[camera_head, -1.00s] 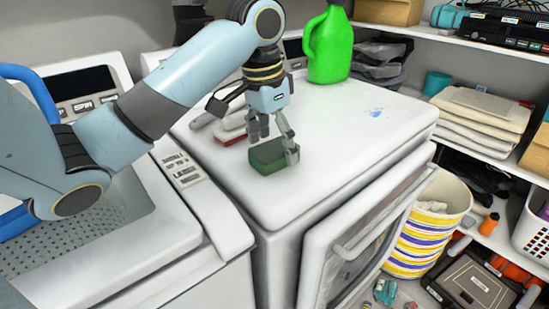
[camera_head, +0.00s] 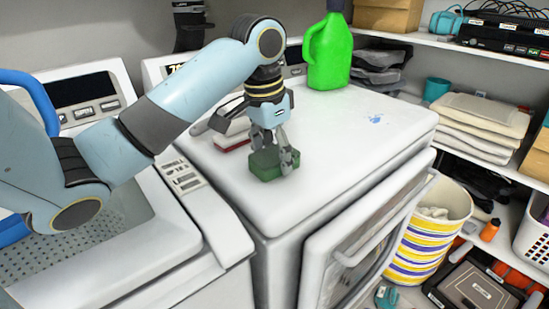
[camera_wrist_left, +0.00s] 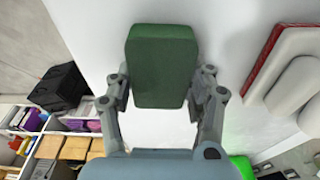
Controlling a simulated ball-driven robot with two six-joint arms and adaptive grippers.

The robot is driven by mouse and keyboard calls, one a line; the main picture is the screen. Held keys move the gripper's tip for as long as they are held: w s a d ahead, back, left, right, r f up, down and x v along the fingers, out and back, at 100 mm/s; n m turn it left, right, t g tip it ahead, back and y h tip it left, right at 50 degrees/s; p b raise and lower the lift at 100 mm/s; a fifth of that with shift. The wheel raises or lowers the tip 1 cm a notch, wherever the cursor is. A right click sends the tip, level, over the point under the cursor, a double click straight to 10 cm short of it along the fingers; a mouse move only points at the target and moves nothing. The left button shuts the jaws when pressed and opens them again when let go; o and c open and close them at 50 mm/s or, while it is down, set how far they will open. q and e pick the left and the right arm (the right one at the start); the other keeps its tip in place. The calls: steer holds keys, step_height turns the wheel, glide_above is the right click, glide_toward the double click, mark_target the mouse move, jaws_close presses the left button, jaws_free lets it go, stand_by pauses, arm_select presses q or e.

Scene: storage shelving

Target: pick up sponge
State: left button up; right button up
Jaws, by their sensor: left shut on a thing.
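The green sponge (camera_head: 264,166) is a small dark green block at the front part of the white dryer's top (camera_head: 330,140). My left gripper (camera_head: 277,158) reaches down over it and is shut on it, with a finger on either side. In the left wrist view the sponge (camera_wrist_left: 162,65) sits between the two fingertips (camera_wrist_left: 160,88), its far end sticking out beyond them. I cannot tell whether its underside touches the dryer top. My right gripper is not in view.
A red and white brush-like thing (camera_head: 232,138) lies just behind the sponge. A green jug (camera_head: 328,50) stands at the back of the dryer top. A striped basket (camera_head: 428,235) is on the floor at right. The dryer top's right side is clear.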

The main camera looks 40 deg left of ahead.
mark_target(275, 153)
arm_select(q)
steer(key=shift+r, duration=0.1)
step_height(275, 153, up, 4)
steer(key=shift+w+r+p, duration=0.1)
steer(key=shift+r+p, duration=0.1)
steer(key=shift+p, duration=0.1)
steer(key=d+r+p, duration=0.1)
steer(key=p, duration=0.1)
steer(key=w+d+r+p, duration=0.1)
steer(key=p, duration=0.1)
steer(key=shift+d, duration=0.25)
steer(key=w+d+r+p, duration=0.4)
steer(key=d+p, duration=0.1)
steer(key=d, duration=0.3)
steer(key=shift+r+p, duration=0.2)
steer(key=shift+p, duration=0.15)
steer(key=shift+w+a, duration=0.1)
steer(key=shift+o, duration=0.9)
steer(key=c, duration=0.5)
